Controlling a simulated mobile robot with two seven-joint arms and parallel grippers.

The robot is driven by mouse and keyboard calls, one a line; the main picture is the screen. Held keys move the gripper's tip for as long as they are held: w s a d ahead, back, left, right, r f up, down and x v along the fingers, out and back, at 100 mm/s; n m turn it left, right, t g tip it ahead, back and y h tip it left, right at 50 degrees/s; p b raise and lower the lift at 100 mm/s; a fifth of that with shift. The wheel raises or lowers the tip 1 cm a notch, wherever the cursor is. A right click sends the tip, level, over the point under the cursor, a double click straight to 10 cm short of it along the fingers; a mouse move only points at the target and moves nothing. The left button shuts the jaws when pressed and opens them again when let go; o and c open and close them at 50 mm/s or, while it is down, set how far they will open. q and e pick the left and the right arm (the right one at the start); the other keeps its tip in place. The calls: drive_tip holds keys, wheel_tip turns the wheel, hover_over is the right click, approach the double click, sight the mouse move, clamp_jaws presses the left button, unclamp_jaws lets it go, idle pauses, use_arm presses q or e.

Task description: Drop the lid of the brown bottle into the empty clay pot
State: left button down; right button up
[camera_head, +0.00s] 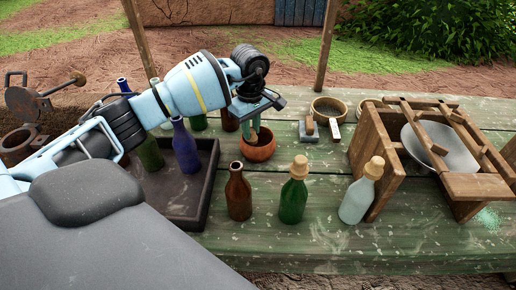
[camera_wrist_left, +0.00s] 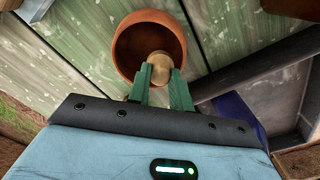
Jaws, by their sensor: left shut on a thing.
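My left gripper (camera_head: 255,132) reaches in from the left and points down over the clay pot (camera_head: 258,153). In the left wrist view the gripper (camera_wrist_left: 161,84) is shut on a tan, rounded lid (camera_wrist_left: 160,62), held over the opening of the orange-brown clay pot (camera_wrist_left: 122,47). No other contents show in the part of the pot I can see. The brown bottle (camera_head: 238,195) stands upright on the table with an open neck, in front of the pot. My right gripper is not in view.
A green bottle (camera_head: 293,197) and a pale bottle (camera_head: 356,200), both with tan lids, stand to the right. A dark tray (camera_head: 202,205) with several bottles lies left of the pot. A wooden frame (camera_head: 378,160) stands at right.

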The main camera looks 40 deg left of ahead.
use_arm(q)
drive_tip(key=c, duration=1.2)
unclamp_jaws()
drive_tip(key=shift+r, duration=0.1)
drive_tip(key=shift+r, duration=3.85)
